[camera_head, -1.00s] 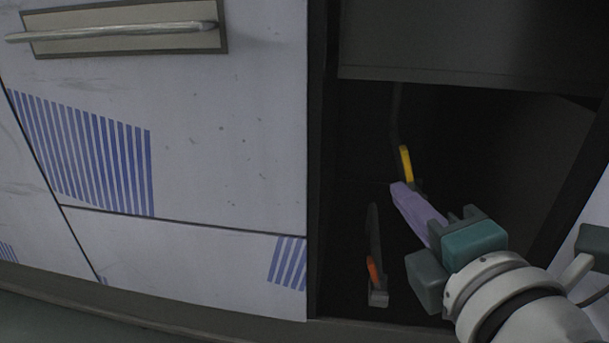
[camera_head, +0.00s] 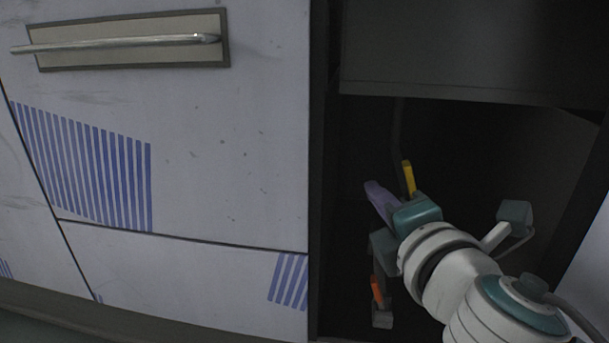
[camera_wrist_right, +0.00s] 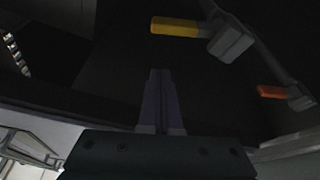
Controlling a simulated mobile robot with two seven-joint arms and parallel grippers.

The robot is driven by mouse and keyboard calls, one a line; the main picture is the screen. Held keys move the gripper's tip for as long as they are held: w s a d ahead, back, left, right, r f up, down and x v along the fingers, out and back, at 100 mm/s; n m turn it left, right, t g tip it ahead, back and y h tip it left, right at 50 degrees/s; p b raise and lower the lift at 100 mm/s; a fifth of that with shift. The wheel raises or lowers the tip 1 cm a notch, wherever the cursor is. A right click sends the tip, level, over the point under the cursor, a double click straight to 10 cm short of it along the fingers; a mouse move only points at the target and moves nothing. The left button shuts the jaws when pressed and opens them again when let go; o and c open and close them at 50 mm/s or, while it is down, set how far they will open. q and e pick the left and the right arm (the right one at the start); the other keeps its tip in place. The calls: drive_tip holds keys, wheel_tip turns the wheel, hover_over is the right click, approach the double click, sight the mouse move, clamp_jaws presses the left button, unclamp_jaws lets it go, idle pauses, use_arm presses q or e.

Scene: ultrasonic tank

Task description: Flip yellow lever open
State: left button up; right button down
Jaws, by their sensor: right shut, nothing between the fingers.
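The yellow lever (camera_head: 408,178) stands on a dark pipe inside the dark open cabinet bay. In the right wrist view the yellow lever (camera_wrist_right: 175,27) lies sideways from a grey valve body (camera_wrist_right: 230,40), above and slightly right of the fingertips. My right gripper (camera_head: 372,186) is inside the bay with its purple fingers shut and empty, just left of the yellow lever in the head view. In the right wrist view the right gripper (camera_wrist_right: 160,75) shows its fingers together, apart from the lever in the picture. My left gripper is not in view.
An orange lever (camera_head: 377,291) on a second valve stands lower in the bay, close to my right wrist. White cabinet fronts (camera_head: 230,150) with blue stripes close off the left. A dark panel (camera_head: 470,45) hangs over the bay opening.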

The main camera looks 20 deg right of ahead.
sight(411, 186)
drive_tip(key=d, duration=0.2)
drive_tip(key=d+r, duration=0.1)
drive_tip(key=shift+w+d+p, duration=0.2)
drive_tip(key=shift+d+p, duration=0.1)
drive_tip(key=shift+d, duration=0.1)
idle(0.3)
